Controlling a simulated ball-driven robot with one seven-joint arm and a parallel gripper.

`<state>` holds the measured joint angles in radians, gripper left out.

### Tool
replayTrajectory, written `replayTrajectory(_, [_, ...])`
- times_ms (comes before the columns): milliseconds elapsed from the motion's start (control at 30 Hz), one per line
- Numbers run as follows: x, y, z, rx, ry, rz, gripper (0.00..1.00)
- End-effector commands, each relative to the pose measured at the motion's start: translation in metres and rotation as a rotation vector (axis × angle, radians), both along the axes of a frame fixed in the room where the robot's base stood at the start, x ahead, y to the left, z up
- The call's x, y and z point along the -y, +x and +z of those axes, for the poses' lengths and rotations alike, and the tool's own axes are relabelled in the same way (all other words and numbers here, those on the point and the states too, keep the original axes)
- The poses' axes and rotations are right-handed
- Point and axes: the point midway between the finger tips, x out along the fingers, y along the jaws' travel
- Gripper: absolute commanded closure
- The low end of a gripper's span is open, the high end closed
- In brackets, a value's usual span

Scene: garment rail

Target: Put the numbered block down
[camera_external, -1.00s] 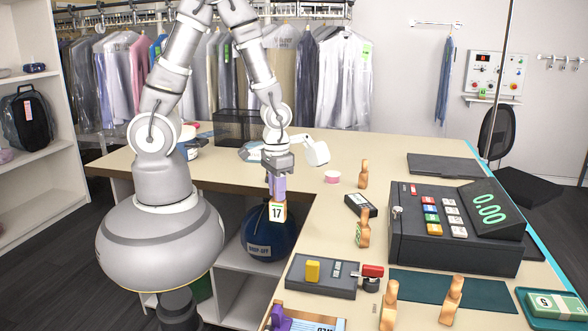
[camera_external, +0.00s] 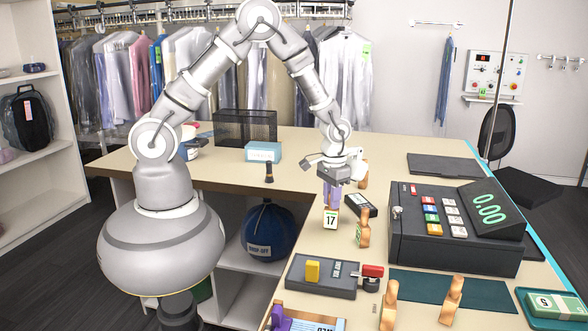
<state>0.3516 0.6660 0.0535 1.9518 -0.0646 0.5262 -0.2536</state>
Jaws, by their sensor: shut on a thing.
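The numbered block (camera_external: 330,219) shows a white face with the number 17. It hangs upright below my gripper (camera_external: 332,190), whose purple fingers are shut on its upper part. The block is over the counter (camera_external: 300,178), left of the black card-sized device and a wooden peg-like figure. I cannot tell whether its bottom touches the counter top.
A wooden figure (camera_external: 363,229) and a small black device (camera_external: 359,205) stand close to the right of the block. A cash register (camera_external: 455,228) is further right. A light blue box (camera_external: 263,152) and black mesh basket (camera_external: 245,127) are behind.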

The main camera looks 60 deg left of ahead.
Motion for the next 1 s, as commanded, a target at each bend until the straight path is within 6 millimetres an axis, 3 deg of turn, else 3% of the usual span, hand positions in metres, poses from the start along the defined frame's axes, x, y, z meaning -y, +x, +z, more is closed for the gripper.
replayTrajectory(367, [0.000,0.000,-0.007,0.001,0.000,0.000,1.00])
replayTrajectory(400, [0.000,0.000,-0.007,0.001,0.000,0.000,0.73])
replayTrajectory(500, [0.000,0.000,-0.006,0.001,0.000,0.000,0.52])
replayTrajectory(800, [0.000,0.000,-0.004,0.001,0.000,0.000,0.52])
replayTrajectory(1000, [0.000,0.001,0.024,0.005,-0.002,0.000,0.52])
